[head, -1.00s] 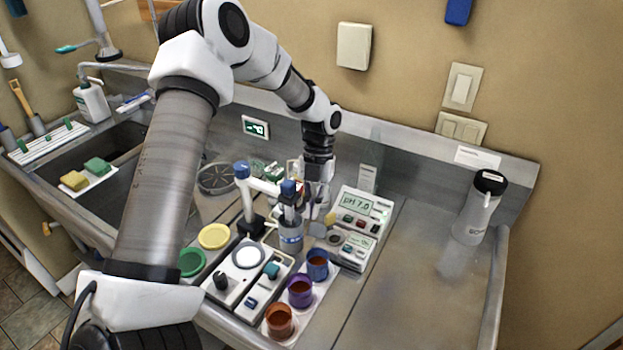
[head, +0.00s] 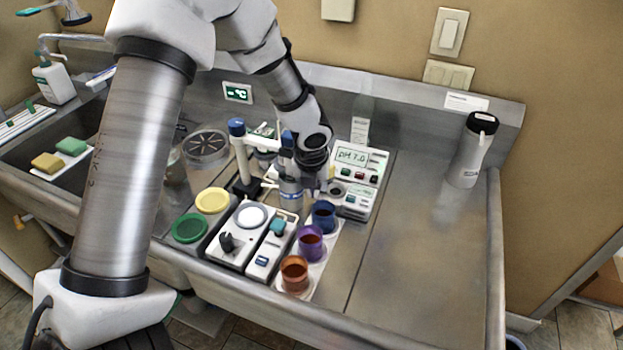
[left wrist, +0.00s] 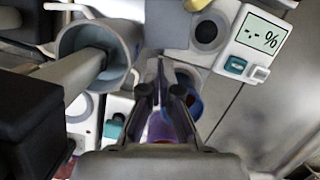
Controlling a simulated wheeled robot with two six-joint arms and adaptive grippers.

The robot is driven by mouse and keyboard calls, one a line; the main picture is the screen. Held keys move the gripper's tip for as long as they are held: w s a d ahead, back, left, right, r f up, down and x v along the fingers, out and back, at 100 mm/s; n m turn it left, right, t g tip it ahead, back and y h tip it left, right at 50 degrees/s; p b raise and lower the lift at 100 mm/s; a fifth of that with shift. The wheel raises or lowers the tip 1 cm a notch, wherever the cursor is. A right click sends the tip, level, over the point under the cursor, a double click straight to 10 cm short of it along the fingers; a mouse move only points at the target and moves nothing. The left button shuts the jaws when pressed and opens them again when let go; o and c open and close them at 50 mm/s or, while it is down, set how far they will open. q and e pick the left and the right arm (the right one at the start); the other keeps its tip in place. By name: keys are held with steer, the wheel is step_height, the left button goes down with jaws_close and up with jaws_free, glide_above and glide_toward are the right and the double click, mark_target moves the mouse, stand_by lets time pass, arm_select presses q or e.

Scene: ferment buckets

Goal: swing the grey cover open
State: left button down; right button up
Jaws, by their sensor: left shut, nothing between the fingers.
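The grey cover seems to be the flat grey plate (left wrist: 165,25) beside a round dark opening (left wrist: 207,32) in the left wrist view. I cannot tell for sure whether it is hinged there or how far it stands open. The opening belongs to a white meter (left wrist: 262,38) with a "-.- %" display; in the head view it is the low unit (head: 350,197) below the pH meter (head: 355,160). My left gripper (left wrist: 164,80) is shut and empty, near the meter and apart from the plate as far as I see. In the head view my wrist hides its fingertips.
Blue (head: 323,215), purple (head: 310,243) and orange (head: 294,272) cups stand in front.

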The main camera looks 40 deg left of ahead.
arm_select(q)
steer(key=shift+s+a+f, duration=0.15)
steer(key=shift+f, duration=0.45)
steer(key=shift+w+d+f, duration=0.2)
steer(key=shift+w+f, duration=0.05)
steer(key=shift+w, duration=0.3)
steer(key=shift+s+a+r, duration=0.15)
steer(key=shift+r, duration=0.05)
steer(key=shift+s+a+r+p, duration=0.1)
steer(key=shift+a+r+p, duration=0.1)
steer(key=shift+a+p, duration=0.35)
steer(key=shift+d, duration=0.25)
steer(key=shift+w+a+p, duration=0.1)
steer(key=shift+w+p, duration=0.15)
steer(key=shift+p, duration=0.15)
steer(key=shift+f, duration=0.1)
